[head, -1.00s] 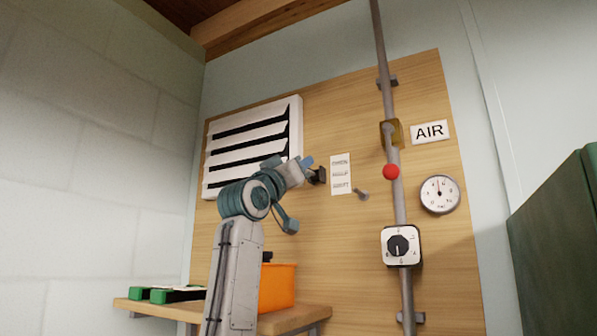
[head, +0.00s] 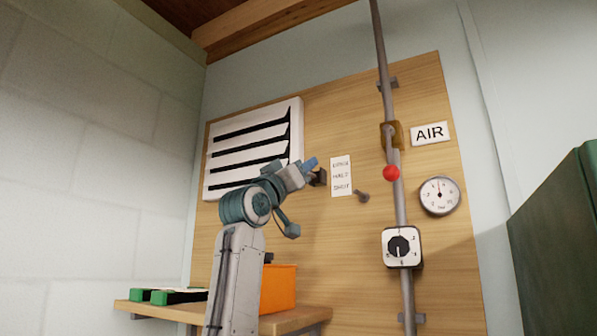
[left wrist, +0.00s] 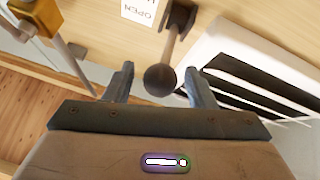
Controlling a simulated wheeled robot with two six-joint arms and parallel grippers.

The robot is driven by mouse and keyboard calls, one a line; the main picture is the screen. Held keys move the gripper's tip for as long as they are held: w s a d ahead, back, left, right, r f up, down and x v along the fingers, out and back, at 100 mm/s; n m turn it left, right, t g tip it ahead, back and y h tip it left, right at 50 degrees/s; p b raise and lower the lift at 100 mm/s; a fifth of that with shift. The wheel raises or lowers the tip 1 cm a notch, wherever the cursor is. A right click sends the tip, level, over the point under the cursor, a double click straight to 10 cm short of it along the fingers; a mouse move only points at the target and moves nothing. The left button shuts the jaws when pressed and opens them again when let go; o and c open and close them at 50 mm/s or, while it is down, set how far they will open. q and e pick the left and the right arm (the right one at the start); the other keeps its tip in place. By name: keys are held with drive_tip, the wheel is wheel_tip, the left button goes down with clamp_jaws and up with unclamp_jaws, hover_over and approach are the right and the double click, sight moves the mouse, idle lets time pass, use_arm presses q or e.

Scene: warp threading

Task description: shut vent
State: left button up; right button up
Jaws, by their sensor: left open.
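The white louvred vent (head: 207,160) is on the wooden wall panel, with dark gaps between its slats; it also shows at right in the left wrist view (left wrist: 222,42). A lever with a round dark knob (left wrist: 160,78) stands out from a bracket (left wrist: 180,15) between the vent and the placard. The placard (head: 341,176) has several words, and OPEN is readable, upside down, in the left wrist view (left wrist: 140,10). My left gripper (head: 314,172) is open, its fingers on either side of the knob (left wrist: 158,86). I cannot tell whether they touch it. My right gripper is not in view.
A grey peg (head: 362,196) sticks out right of the placard. Further right are a vertical pipe (head: 404,280) with a yellow valve (head: 391,135), red ball (head: 391,173), dial box (head: 402,247) and gauge (head: 440,195). Below, a wooden shelf (head: 300,317) holds an orange bin (head: 278,289).

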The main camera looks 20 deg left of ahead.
use_arm(q)
drive_tip(key=b+v, duration=0.6)
drive_tip(key=v, duration=0.4)
drive_tip(key=shift+s+f, duration=0.25)
drive_tip(key=shift+f, duration=0.05)
drive_tip(key=shift+a, duration=0.1)
drive_tip(key=shift+c, duration=0.2)
